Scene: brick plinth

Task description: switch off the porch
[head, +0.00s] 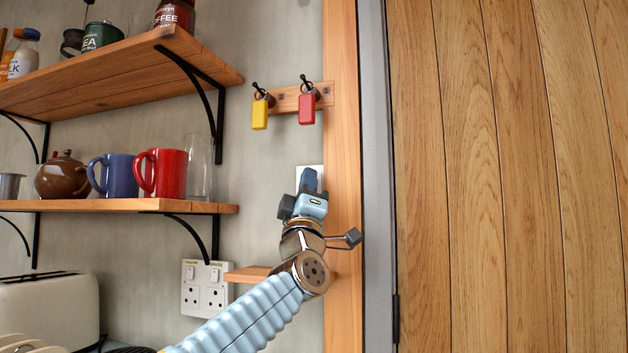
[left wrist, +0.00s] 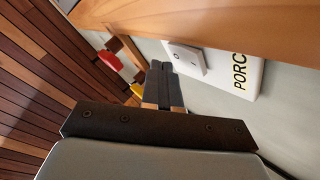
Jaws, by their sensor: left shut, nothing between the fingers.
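The porch switch (left wrist: 186,60) is a white wall plate with a rocker, and black letters "PORC" show on the plate (left wrist: 225,68) in the left wrist view. In the head view only the top of the white plate (head: 309,172) shows; my left gripper hides the rest. My left gripper (head: 309,181) is shut and empty, held up in front of the plate. In the left wrist view its fingertips (left wrist: 160,66) are together beside the rocker; I cannot tell whether they touch it. My right gripper is in neither view.
Yellow (head: 260,114) and red (head: 307,108) key tags hang on a wooden rack above the plate. A wooden door frame (head: 343,200) stands close to its right. Shelves with mugs (head: 163,174) are at left. A double socket (head: 205,288) is below.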

